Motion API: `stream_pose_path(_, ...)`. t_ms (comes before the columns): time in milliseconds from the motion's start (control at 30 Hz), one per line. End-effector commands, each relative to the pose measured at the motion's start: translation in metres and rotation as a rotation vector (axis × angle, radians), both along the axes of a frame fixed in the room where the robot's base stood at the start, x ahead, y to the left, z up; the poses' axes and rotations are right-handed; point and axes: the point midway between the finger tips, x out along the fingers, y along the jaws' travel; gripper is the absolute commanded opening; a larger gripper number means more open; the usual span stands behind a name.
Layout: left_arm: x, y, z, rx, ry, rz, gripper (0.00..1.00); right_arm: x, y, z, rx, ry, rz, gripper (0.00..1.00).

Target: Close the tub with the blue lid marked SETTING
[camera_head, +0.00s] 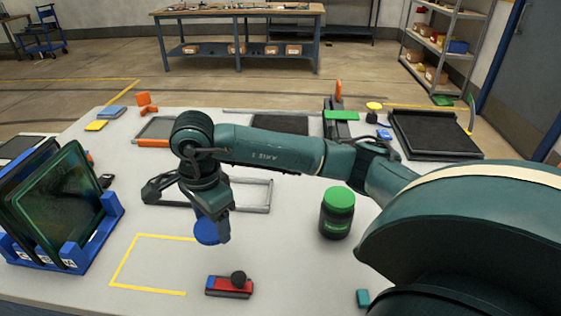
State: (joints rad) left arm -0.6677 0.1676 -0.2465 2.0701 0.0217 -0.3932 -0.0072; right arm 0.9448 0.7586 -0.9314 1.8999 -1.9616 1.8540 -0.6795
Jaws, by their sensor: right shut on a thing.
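My right arm reaches in from the right across the table, and its gripper (212,234) points down, shut on a round blue lid (204,232). The lid is held above the table near the upper right of a yellow outline. The gripper covers part of the lid, and no SETTING mark can be read on it. A dark tub with a green lid (339,198) stands upright to the right of the gripper. I cannot see an open tub; the arm and gripper hide part of the table. My left gripper is not in view.
A yellow outline (123,265) marks bare table at front left. A red and blue block with a black knob (229,288) lies in front of the gripper. A blue rack (84,257) with dark panels stands at left. A black tray (435,135) lies at back right.

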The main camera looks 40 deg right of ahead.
Motion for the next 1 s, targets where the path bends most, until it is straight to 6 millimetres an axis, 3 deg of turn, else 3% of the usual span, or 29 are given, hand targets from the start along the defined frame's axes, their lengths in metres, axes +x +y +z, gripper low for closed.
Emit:
stream_pose_path(400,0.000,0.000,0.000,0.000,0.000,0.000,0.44,-0.028,0.009,0.001,-0.014,0.008,1.008,0.39)
stream_pose_path(600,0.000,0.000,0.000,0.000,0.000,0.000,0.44,-0.038,0.012,0.001,-0.014,0.014,1.361,0.39)
stream_pose_path(800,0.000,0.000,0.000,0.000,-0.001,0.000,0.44,-0.042,0.013,0.001,-0.014,0.015,1.514,0.39)
stream_pose_path(1000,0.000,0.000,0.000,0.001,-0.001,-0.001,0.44,-0.042,0.013,0.001,-0.013,0.015,1.529,0.39)
